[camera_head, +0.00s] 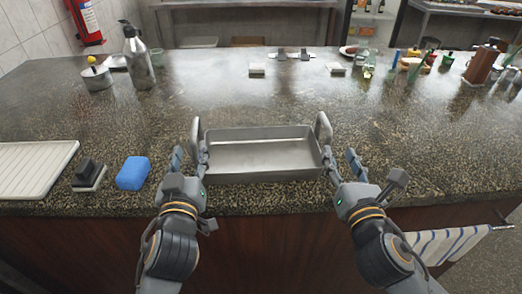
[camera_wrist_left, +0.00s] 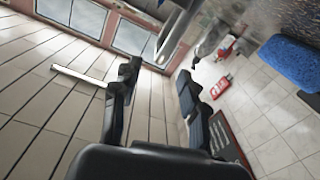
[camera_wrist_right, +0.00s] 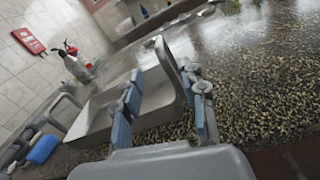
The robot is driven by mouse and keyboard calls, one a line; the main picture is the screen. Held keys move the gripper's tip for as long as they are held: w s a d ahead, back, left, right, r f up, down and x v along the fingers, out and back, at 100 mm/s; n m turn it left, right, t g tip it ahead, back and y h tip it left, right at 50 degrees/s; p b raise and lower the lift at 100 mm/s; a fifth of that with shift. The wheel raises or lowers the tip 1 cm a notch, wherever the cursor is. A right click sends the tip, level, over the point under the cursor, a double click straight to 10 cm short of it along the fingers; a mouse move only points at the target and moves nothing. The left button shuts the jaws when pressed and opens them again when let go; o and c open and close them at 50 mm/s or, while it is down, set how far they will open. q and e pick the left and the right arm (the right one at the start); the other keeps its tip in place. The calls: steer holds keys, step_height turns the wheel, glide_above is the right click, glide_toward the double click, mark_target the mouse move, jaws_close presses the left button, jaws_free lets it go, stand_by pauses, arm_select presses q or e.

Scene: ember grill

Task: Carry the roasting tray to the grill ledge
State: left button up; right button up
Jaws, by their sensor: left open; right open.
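The grey metal roasting tray (camera_head: 262,165) sits on the speckled counter with a raised loop handle at each end. The left handle (camera_head: 195,134) and right handle (camera_head: 323,128) stand upright. My left gripper (camera_head: 190,160) is open beside the left handle; I cannot tell whether it touches. My right gripper (camera_head: 342,165) is open at the right handle. In the right wrist view, the tray (camera_wrist_right: 98,115) and its near handle (camera_wrist_right: 168,66) show just beyond the open fingers (camera_wrist_right: 165,105). In the left wrist view, the open fingers (camera_wrist_left: 158,95) show, but I cannot make out the tray. I cannot identify the grill ledge.
A blue sponge (camera_head: 133,173), a dark block (camera_head: 88,175) and a ribbed white board (camera_head: 35,168) lie left of the tray. A spray bottle (camera_head: 138,58) and a pot (camera_head: 97,77) stand at the back left. Bottles crowd the back right. Counter behind the tray is mostly clear.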

mark_target(195, 121)
arm_select(q)
steer(key=w, duration=0.7)
steer(key=w+a, duration=0.1)
steer(key=w, duration=0.3)
steer(key=shift+a, duration=0.1)
arm_select(e)
steer(key=w, duration=0.3)
steer(key=w+a, duration=0.1)
steer(key=w, duration=0.7)
steer(key=shift+a, duration=0.15)
arm_select(q)
jaws_close()
arm_select(e)
jaws_close()
arm_select(q)
steer(key=shift+r, duration=0.1)
